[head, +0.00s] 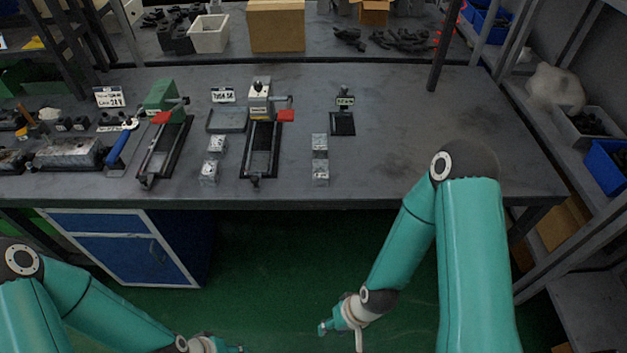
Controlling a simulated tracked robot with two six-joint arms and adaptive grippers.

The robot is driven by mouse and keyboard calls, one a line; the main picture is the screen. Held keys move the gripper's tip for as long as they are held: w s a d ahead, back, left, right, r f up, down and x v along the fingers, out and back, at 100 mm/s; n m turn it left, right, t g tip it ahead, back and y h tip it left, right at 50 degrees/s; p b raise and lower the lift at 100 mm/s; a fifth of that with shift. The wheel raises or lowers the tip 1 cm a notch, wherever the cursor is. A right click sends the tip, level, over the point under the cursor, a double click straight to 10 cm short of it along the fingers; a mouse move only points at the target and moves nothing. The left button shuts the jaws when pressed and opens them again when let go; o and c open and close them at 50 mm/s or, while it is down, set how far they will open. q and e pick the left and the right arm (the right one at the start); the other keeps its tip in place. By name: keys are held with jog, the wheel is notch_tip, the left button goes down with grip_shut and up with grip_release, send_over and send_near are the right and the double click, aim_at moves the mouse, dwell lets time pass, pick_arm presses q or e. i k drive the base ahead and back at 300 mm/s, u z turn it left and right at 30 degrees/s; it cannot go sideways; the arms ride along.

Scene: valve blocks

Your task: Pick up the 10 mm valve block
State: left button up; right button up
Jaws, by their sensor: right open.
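Several small silver metal blocks stand on the grey workbench (415,150). A taller block or pair of blocks (320,160) is right of the middle vise. Two smaller blocks, one farther back (217,145) and one nearer the front edge (209,173), stand between the two vises. I cannot tell which is the 10 mm valve block; the label cards are too small to read. My right gripper (359,341) hangs low in front of the bench, partly cut by the bottom edge, open and away from the blocks. My left arm ends at the bottom edge; its fingers are out of frame.
A vise with a green jaw (160,95) and one with a pale jaw (260,100) flank the small blocks. A black stand (343,122) is behind the taller block. The bench's right half is clear. Shelves with blue bins (606,170) stand at right.

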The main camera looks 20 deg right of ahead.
aim_at(320, 167)
jog(key=z, duration=0.45)
jog(key=i, duration=0.5)
jog(key=z, duration=0.1)
jog(key=k, duration=0.85)
jog(key=u, duration=0.6)
jog(key=i, duration=1)
jog(key=z, duration=0.1)
